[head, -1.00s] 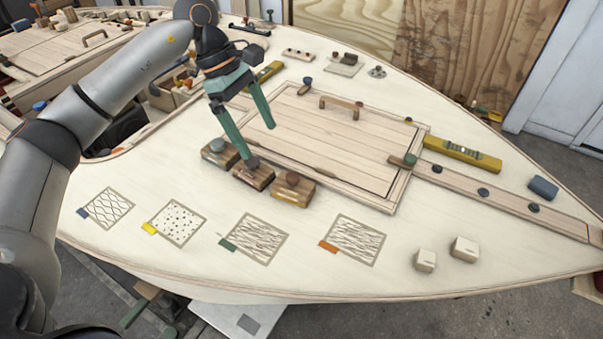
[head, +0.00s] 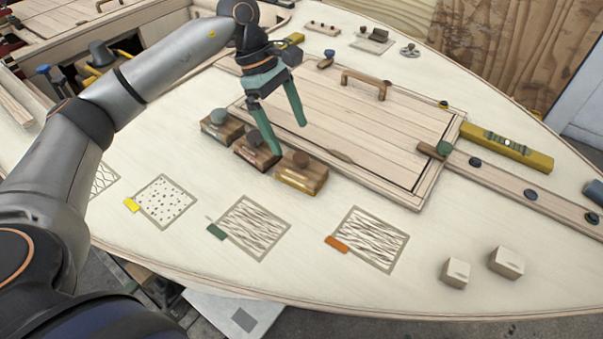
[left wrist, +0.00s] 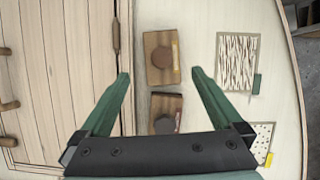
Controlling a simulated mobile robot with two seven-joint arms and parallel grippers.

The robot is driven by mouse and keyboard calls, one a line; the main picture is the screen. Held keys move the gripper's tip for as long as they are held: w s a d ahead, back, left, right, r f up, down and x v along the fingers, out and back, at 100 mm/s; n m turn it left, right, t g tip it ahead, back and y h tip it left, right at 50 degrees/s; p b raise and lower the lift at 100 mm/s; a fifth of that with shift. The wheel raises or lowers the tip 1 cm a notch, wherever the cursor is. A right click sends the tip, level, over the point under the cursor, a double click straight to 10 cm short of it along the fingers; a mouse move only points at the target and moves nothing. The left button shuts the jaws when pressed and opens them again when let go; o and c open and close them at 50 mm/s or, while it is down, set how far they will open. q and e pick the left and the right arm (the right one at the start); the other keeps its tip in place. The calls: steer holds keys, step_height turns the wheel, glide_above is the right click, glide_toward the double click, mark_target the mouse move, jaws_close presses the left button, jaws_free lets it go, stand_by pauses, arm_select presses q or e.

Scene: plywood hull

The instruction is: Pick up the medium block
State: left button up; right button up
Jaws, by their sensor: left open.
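Three wooden blocks with round knobs stand in a row on the pale deck beside the hatch. The left block (head: 222,128) has a grey knob, the middle block (head: 250,155) is dark brown with a dark knob, and the right block (head: 300,178) is lighter with a brown knob. I cannot tell by any label which is the medium one. My left gripper (head: 290,139) is open and empty above the middle and right blocks. In the left wrist view the brown-knobbed block (left wrist: 162,57) and the dark-knobbed block (left wrist: 166,113) lie between the open fingers (left wrist: 160,73). My right gripper is out of view.
The hatch panel (head: 350,125) with its handle (head: 366,80) lies behind the blocks. Several patterned swatches, including an orange-tabbed one (head: 368,239), lie in front. Two pale cubes (head: 507,262) sit near the right edge. A yellow level (head: 508,148) lies at right.

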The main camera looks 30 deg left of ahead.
mark_target(306, 169)
arm_select(q)
steer(key=x, duration=0.4)
steer(key=shift+d+f, duration=0.1)
steer(key=shift+f, duration=0.25)
steer(key=x, duration=0.4)
steer(key=shift+s+d+r, duration=0.1)
steer(key=shift+s+d, duration=0.15)
steer(key=shift+d, duration=0.2)
steer(key=shift+d+f, duration=0.2)
steer(key=shift+f, duration=0.3)
steer(key=c, duration=1.4)
steer(key=shift+r, duration=0.1)
steer(key=shift+r, duration=0.6)
steer(key=s+a+r, duration=0.1)
steer(key=s+r, duration=1)
steer(key=s, duration=0.3)
steer(key=shift+r, duration=0.35)
steer(key=shift+a, duration=0.1)
